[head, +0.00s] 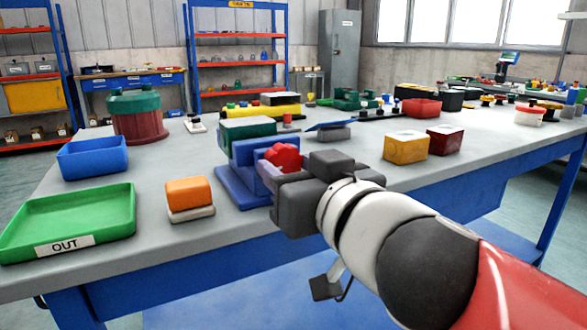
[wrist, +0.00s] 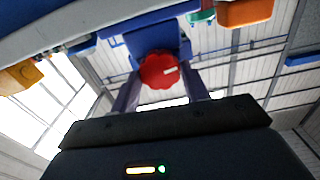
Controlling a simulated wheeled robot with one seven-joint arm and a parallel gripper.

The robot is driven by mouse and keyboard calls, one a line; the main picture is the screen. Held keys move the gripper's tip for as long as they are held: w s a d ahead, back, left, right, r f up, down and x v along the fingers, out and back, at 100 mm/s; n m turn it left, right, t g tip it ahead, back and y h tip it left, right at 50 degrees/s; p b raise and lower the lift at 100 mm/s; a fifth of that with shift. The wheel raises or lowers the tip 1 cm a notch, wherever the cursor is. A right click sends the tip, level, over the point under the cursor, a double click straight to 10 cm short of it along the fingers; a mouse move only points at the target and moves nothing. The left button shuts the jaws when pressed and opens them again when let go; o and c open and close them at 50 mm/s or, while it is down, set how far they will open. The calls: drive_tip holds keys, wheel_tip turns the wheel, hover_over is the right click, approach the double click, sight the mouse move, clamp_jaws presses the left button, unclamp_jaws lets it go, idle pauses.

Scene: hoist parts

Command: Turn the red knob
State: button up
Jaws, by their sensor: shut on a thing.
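The red knob (head: 283,157) is on the front of a blue fixture (head: 238,188) near the table's front edge. In the wrist view the knob (wrist: 158,70) shows a lobed rim and a pale pointer mark that points right. My gripper (head: 276,172) reaches the knob from the right in the head view. Its two fingers (wrist: 160,88) stand on either side of the knob in the wrist view, shut on it. In the head view the gripper body hides part of the knob and fixture.
An orange block (head: 188,193) on a pale base and a green OUT tray (head: 70,222) lie left of the fixture. A blue bin (head: 93,159) stands behind the tray. Yellow (head: 405,147) and dark red (head: 444,140) boxes stand to the right, behind my arm.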

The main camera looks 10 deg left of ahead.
drive_tip(key=n, duration=0.4)
drive_tip(key=shift+d, duration=0.1)
drive_tip(key=n, duration=0.3)
drive_tip(key=shift+w+f+n, duration=0.1)
drive_tip(key=shift+n, duration=0.3)
drive_tip(key=n, duration=0.4)
drive_tip(key=shift+n+p, duration=0.4)
drive_tip(key=shift+n, duration=1.7)
drive_tip(key=o, duration=0.8)
drive_tip(key=shift+d, duration=0.1)
drive_tip(key=shift+o, duration=0.9)
